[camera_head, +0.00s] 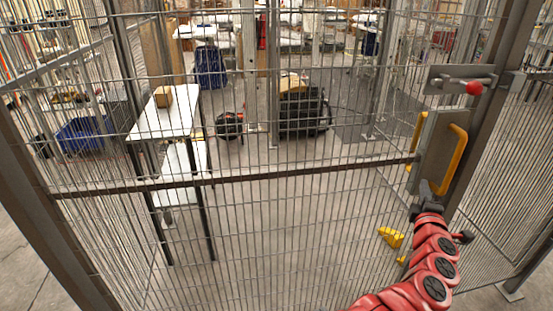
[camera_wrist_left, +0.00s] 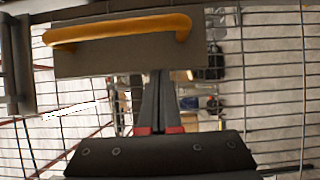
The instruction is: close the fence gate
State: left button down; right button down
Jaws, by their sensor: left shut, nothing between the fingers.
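The fence gate is a wire mesh panel with a dark horizontal bar (camera_head: 290,174). Near its right edge is a grey plate (camera_head: 427,135) with a yellow handle (camera_head: 458,160); part of another yellow handle shows left of the plate. A latch with a red knob (camera_head: 474,88) sits above, near the dark post (camera_head: 493,110). My left gripper (camera_head: 425,186) is just below the plate, shut and empty. In the left wrist view, its closed fingers (camera_wrist_left: 159,75) reach the plate's lower edge, below the yellow handle (camera_wrist_left: 118,28). Contact is unclear. My right gripper is not in view.
Behind the mesh stand a white table (camera_head: 165,118) with a cardboard box (camera_head: 163,96), a blue crate (camera_head: 80,134) and a black bin (camera_head: 304,112). A dark post (camera_head: 45,215) stands at left. More mesh fencing runs along the right.

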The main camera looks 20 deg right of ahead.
pick_arm(q)
jog(key=s+f, duration=0.1)
jog(key=s, duration=0.9)
jog(key=shift+s+a+f+p, duration=0.15)
jog(key=shift+s+a+p, duration=0.1)
jog(key=shift+s+p, duration=0.2)
